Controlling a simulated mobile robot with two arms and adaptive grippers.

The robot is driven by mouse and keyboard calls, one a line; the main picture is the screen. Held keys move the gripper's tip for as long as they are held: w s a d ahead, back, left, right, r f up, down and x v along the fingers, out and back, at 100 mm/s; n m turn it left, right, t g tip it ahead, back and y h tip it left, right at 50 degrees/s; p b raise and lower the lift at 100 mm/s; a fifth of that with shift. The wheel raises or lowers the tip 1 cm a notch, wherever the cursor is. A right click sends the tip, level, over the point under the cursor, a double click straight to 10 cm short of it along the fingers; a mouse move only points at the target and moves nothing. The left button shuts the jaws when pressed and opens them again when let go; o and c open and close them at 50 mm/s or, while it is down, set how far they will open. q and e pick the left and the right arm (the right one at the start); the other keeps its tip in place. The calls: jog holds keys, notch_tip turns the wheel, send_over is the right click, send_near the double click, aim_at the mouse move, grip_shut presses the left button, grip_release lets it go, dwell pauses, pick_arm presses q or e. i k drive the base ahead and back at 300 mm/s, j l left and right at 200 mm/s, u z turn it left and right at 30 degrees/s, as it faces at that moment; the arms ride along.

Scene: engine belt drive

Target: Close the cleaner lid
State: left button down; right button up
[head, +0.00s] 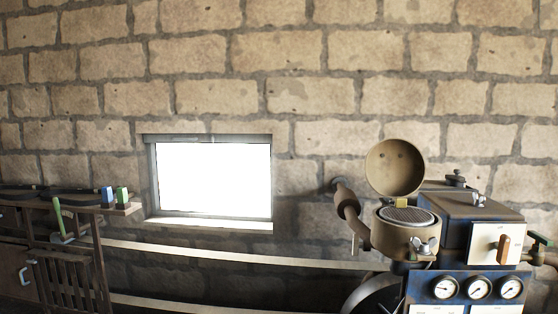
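The cleaner lid (394,167) is a round tan cover. It stands open and upright, its hollow inner side facing me, above the back of the round cleaner housing (393,234). A dark mesh filter disc (407,215) shows in the housing's open top. A wing nut (423,247) is on the front of the housing. Neither of my grippers is in view.
A pipe (350,213) bends at the cleaner's left. A wooden bench (60,240) stands far left.

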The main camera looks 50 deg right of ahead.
aim_at(393, 167)
jog(key=i+j, duration=0.3)
jog(key=i, duration=0.2)
jog(key=i+j+u, duration=0.1)
jog(key=i+j, duration=0.2)
jog(key=i, duration=0.2)
jog(key=i+z, duration=0.15)
jog(key=z, duration=0.25)
jog(key=i+z, duration=0.2)
jog(key=z, duration=0.15)
jog(key=i+j+z, duration=0.1)
jog(key=z, duration=0.3)
jog(key=i+j+z, duration=0.15)
jog(key=z, duration=0.2)
jog(key=i+z, duration=0.15)
jog(key=z, duration=0.35)
jog(key=i+j+z, duration=0.15)
jog(key=z, duration=0.35)
jog(key=i+j+z, duration=0.1)
jog(key=z, duration=0.4)
jog(key=j+z, duration=0.25)
jog(key=z, duration=0.2)
jog(key=i, duration=0.05)
